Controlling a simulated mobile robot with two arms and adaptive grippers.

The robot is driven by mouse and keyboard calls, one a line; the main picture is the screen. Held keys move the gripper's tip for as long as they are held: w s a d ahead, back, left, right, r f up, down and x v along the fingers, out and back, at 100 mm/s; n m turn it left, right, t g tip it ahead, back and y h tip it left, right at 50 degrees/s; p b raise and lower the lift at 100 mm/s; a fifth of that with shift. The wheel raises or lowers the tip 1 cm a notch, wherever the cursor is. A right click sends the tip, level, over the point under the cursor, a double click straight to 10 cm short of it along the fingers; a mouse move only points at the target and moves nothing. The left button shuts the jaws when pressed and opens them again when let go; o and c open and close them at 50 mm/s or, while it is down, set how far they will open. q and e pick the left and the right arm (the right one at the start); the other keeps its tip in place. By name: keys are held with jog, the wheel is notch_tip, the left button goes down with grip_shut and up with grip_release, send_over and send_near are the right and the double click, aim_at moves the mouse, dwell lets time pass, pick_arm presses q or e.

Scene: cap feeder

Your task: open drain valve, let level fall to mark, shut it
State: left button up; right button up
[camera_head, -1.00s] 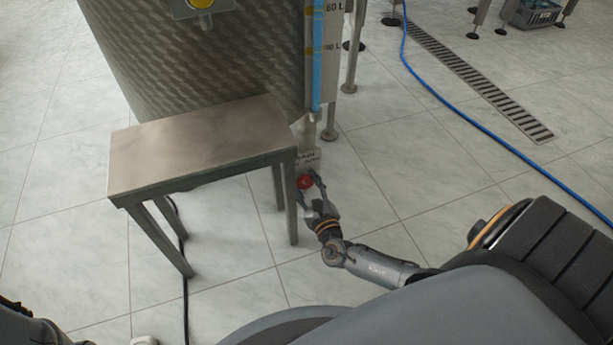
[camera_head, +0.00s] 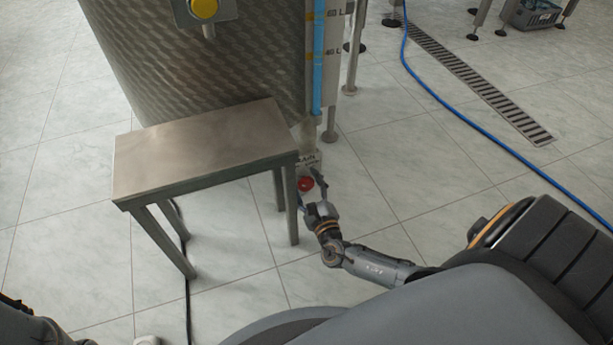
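The red valve knob (camera_head: 305,184) sits low at the tank's base, under a small drain label (camera_head: 308,160). My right gripper (camera_head: 312,190) is at the knob with its fingers apart. One finger stands right of the knob, the other shows lower left, partly hidden near the bench leg. I cannot tell whether either touches it. The ribbed steel tank (camera_head: 200,65) carries a sight tube (camera_head: 317,60) filled blue up to the picture's top edge, past the 40 L and 60 L marks. The top of the liquid is out of view. My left gripper is not in view.
A steel bench (camera_head: 205,150) stands left of the valve, its right front leg close to my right gripper. A blue hose (camera_head: 470,126) and a floor drain grate (camera_head: 480,85) lie to the right. A black cable (camera_head: 187,290) runs beneath the bench. The floor between is clear.

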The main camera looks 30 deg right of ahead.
jog(key=v, duration=1.2)
dwell(0.5)
